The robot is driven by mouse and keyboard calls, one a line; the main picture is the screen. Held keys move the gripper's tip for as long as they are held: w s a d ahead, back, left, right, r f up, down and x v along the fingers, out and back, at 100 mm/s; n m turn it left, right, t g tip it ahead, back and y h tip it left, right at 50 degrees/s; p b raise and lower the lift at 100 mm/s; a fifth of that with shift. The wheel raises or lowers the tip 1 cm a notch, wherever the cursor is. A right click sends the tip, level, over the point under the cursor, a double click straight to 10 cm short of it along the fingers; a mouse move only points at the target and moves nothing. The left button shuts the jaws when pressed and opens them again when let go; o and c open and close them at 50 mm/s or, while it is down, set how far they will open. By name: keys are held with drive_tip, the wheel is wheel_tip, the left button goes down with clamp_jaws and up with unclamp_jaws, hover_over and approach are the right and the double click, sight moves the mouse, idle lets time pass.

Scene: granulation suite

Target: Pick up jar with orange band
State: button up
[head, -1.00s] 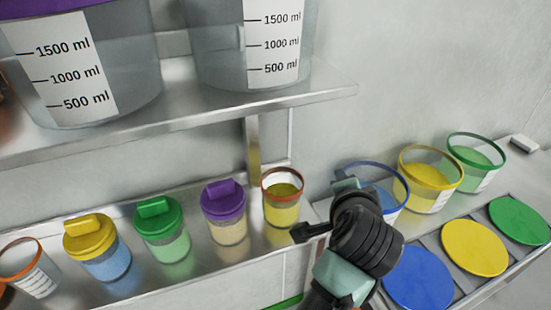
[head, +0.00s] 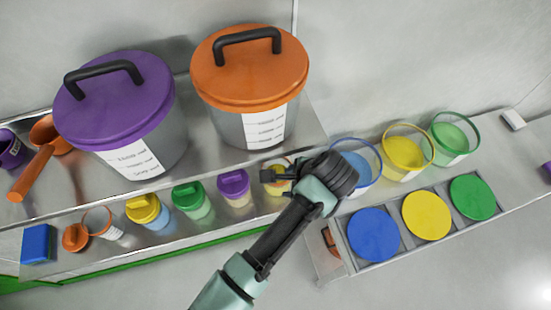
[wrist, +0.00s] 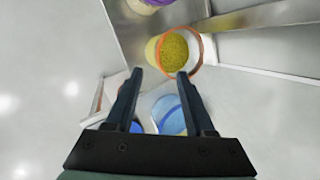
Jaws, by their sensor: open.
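A small open jar with an orange band round its rim and yellow contents (head: 283,187) stands on the lower shelf, partly hidden by my gripper in the head view. In the wrist view the same jar (wrist: 174,50) lies just beyond the fingertips, its orange rim near the right finger. A second orange-rimmed jar (head: 97,219), seemingly empty, is farther left, beside a small orange lid (head: 75,238).
Purple (head: 234,184), green (head: 190,197) and yellow (head: 143,209) lidded jars line the shelf to the left. Large purple-lidded (head: 115,100) and orange-lidded (head: 250,70) buckets stand above. Open blue (head: 358,160), yellow (head: 405,152) and green (head: 453,137) tubs stand right.

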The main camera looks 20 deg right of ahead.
sight(278, 186)
drive_tip(key=shift+s+a+p+x, duration=0.1)
drive_tip(key=shift+a+p+x, duration=0.15)
drive_tip(key=shift+x, duration=0.9)
drive_tip(key=shift+s+a+p+x, duration=0.15)
drive_tip(key=shift+p+x, duration=0.1)
drive_tip(key=shift+x, duration=0.95)
drive_tip(key=shift+w+a+p+x, duration=0.1)
drive_tip(key=shift+a+p+x, duration=0.15)
drive_tip(key=shift+x, duration=0.9)
clamp_jaws()
